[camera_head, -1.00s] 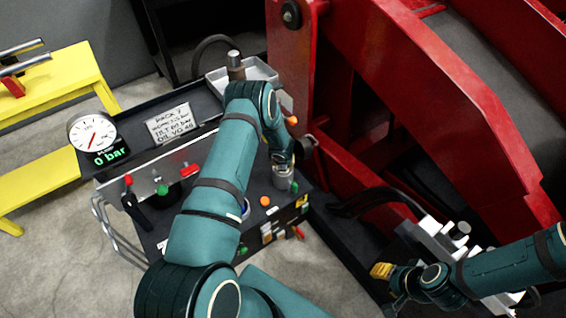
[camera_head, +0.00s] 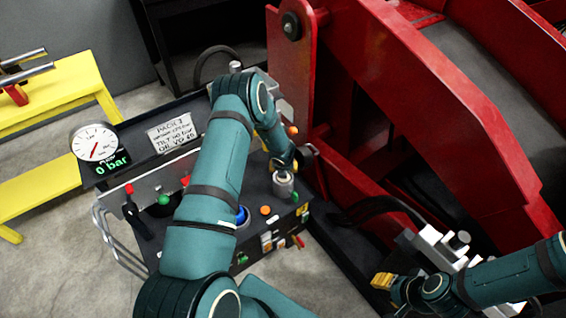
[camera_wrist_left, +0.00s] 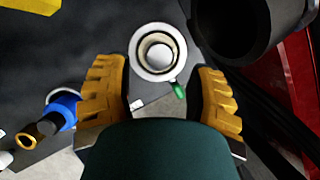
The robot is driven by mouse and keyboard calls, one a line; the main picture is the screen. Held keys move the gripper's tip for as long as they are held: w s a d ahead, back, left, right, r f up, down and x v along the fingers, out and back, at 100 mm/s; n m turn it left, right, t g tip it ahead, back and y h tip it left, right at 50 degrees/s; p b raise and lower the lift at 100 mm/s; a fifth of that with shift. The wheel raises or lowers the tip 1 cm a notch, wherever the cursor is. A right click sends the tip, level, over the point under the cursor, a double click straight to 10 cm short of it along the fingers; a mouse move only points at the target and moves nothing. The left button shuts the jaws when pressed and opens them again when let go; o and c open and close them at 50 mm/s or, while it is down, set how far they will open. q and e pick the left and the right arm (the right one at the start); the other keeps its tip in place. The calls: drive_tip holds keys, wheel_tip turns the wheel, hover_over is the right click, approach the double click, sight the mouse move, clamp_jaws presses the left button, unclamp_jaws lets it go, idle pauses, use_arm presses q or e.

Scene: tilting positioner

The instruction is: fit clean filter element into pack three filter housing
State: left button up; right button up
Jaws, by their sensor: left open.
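The filter housing (camera_head: 284,186) is a short silver cylinder with a green lever at its side, at the right of the dark pack top. In the left wrist view the housing (camera_wrist_left: 136,68) is a pale round cup with nested rings and a light centre. I cannot tell whether that centre is a filter element. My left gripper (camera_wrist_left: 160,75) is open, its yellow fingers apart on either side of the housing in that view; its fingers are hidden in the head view. My right gripper (camera_head: 381,281) is low at the right, its jaw state unclear.
A grey cylinder (camera_head: 236,67) stands behind my left arm. A gauge (camera_head: 95,142) reads 0 bar beside a label card (camera_head: 171,132). A blue knob (camera_wrist_left: 62,108) lies left of the fingers. The red frame (camera_head: 290,85) rises close behind the housing.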

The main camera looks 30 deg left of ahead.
use_arm(q)
drive_tip(key=v, duration=0.6)
drive_tip(key=s+d+r+n+g+h, duration=0.1)
drive_tip(key=s+d+r+n+h, duration=0.1)
drive_tip(key=s+d+n, duration=1)
drive_tip(key=s+d+r+n+g+h, duration=0.1)
drive_tip(key=s+d+r+n+h, duration=0.2)
drive_tip(key=s+d+n, duration=0.8)
drive_tip(key=d+n+h, duration=0.1)
drive_tip(key=d+n, duration=0.2)
drive_tip(key=n, duration=0.5)
drive_tip(key=shift+s+r+n+p, duration=0.3)
drive_tip(key=shift+s+p, duration=0.05)
drive_tip(key=shift+s, duration=0.05)
drive_tip(key=shift+a, duration=0.15)
